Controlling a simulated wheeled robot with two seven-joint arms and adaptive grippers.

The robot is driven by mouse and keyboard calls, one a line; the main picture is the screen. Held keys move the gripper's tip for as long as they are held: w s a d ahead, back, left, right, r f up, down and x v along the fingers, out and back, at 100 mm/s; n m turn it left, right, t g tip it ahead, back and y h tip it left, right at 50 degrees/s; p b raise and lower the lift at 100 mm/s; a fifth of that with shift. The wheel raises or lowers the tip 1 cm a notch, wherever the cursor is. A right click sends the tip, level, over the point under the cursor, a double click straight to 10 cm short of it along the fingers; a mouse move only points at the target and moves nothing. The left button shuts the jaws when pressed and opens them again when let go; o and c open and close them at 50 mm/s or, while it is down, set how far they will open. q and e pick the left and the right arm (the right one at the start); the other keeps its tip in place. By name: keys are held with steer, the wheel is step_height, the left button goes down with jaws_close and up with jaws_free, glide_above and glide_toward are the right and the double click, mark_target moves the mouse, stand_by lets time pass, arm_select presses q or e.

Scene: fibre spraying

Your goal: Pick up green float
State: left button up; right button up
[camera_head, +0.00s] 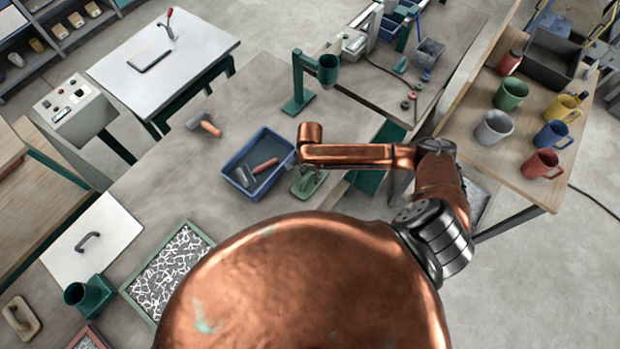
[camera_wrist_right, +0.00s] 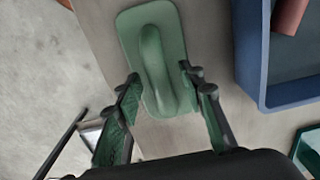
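The green float (camera_wrist_right: 152,35), a flat rounded plate with a raised handle, lies on the grey table. In the head view the float (camera_head: 304,187) is partly covered by my right arm, just right of the blue tray. My right gripper (camera_wrist_right: 160,76) is open, with one finger on each side of the float's near end and handle. The fingers look empty; I cannot tell whether they touch the float. In the head view the right gripper is mostly hidden under the arm. My left gripper is in neither view.
The blue tray (camera_head: 229,170) holds a red-handled roller (camera_head: 256,171) close beside the float; its wall (camera_wrist_right: 252,60) also shows in the wrist view. A green stand with a cup (camera_head: 298,95) stands behind. An orange-handled tool (camera_head: 207,126) lies at left. Mugs stand on the right table.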

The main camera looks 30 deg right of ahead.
steer(key=shift+c, duration=0.7)
jaws_close()
steer(key=shift+r, duration=0.1)
